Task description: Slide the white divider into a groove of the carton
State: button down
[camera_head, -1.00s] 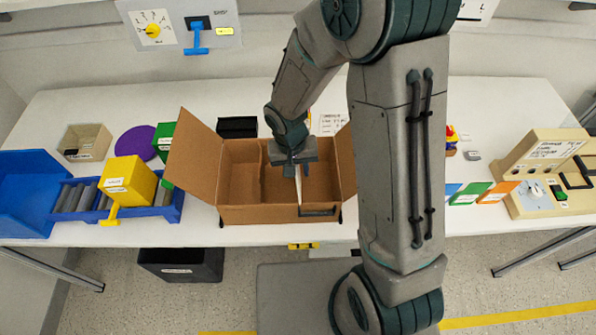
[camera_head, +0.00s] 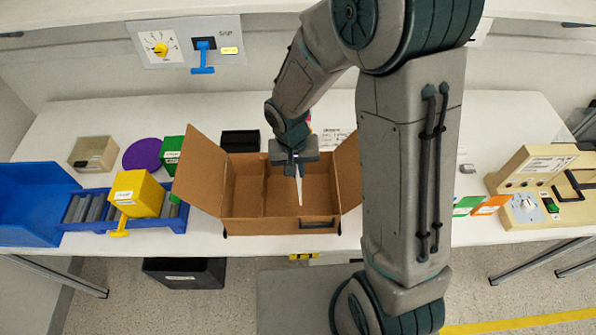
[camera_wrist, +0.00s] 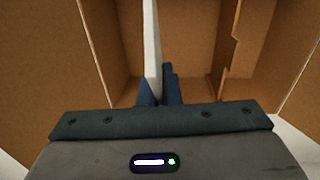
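The open brown carton (camera_head: 268,226) stands on the white table with its side flaps spread; it fills most of the wrist view (camera_wrist: 110,45). A brown inner wall shows in its left part. The thin white divider (camera_head: 299,190) is seen edge-on, hanging down over the right part of the carton. In the wrist view the divider (camera_wrist: 152,45) runs up from between the two blue fingers. My gripper (camera_head: 293,165) is above the carton and shut on the divider (camera_wrist: 160,92). Whether the divider's lower edge sits in a groove I cannot tell.
Left of the carton are a yellow box (camera_head: 137,192) on a blue roller track, a blue bin (camera_head: 30,205), a green box (camera_head: 172,150) and a purple disc (camera_head: 143,154). A black box (camera_head: 240,141) stands behind. A beige machine (camera_head: 540,185) is at the right.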

jog(key=shift+r+p, duration=0.55)
jog(key=shift+r, duration=1.3)
jog(key=shift+f, duration=0.15)
notch_tip(320, 180, down, 9)
jog(key=b, duration=0.6)
jog(key=shift+f, duration=0.2)
jog(key=c, duration=1.6)
grip_release()
jog(key=shift+f, duration=0.1)
